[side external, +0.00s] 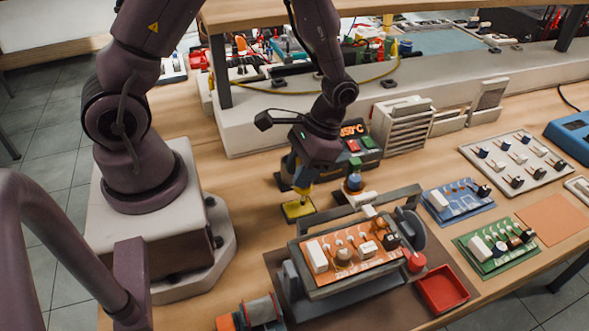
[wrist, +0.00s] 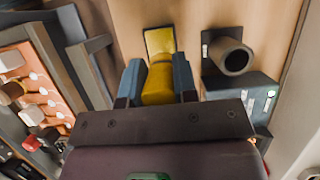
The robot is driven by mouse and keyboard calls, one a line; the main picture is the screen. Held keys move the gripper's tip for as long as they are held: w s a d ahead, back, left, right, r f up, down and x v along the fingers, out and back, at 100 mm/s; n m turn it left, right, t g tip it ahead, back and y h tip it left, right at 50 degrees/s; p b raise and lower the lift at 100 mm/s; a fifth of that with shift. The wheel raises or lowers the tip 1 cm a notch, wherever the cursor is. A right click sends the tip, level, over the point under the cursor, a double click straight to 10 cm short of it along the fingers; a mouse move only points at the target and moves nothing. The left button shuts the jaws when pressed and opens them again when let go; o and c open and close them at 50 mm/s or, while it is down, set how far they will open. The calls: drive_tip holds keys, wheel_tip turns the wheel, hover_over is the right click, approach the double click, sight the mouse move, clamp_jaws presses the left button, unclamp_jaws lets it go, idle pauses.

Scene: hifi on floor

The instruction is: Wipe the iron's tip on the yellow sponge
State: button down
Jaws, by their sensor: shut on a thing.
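My gripper (wrist: 157,82) is shut on the yellow handle of the iron (wrist: 158,85), with one blue-grey finger on each side. The iron also shows in the side view (side external: 304,192), pointing down below my gripper (side external: 303,180). The yellow sponge (side external: 297,210) lies flat on the wooden bench, right under the iron. In the wrist view the sponge (wrist: 160,40) shows just beyond the handle. The iron's tip is hidden in the wrist view and too small to make out in the side view, so I cannot tell whether it touches the sponge.
A dark open tube (wrist: 231,56) stands close to the right of the sponge in the wrist view. The station's lit temperature display (side external: 353,129) is behind my gripper. An orange circuit board (side external: 350,250) sits in a grey frame in front. Other boards (side external: 457,201) lie right.

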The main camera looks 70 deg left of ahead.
drive_tip(key=shift+w, duration=0.35)
drive_tip(key=shift+s+r, duration=0.1)
drive_tip(key=shift+s, duration=0.75)
drive_tip(key=shift+s+f, duration=0.2)
drive_tip(key=shift+s, duration=0.6)
drive_tip(key=shift+w+r, duration=0.15)
drive_tip(key=shift+w, duration=0.6)
drive_tip(key=shift+w+f, duration=0.2)
drive_tip(key=shift+w, duration=0.8)
drive_tip(key=shift+r, duration=4.2)
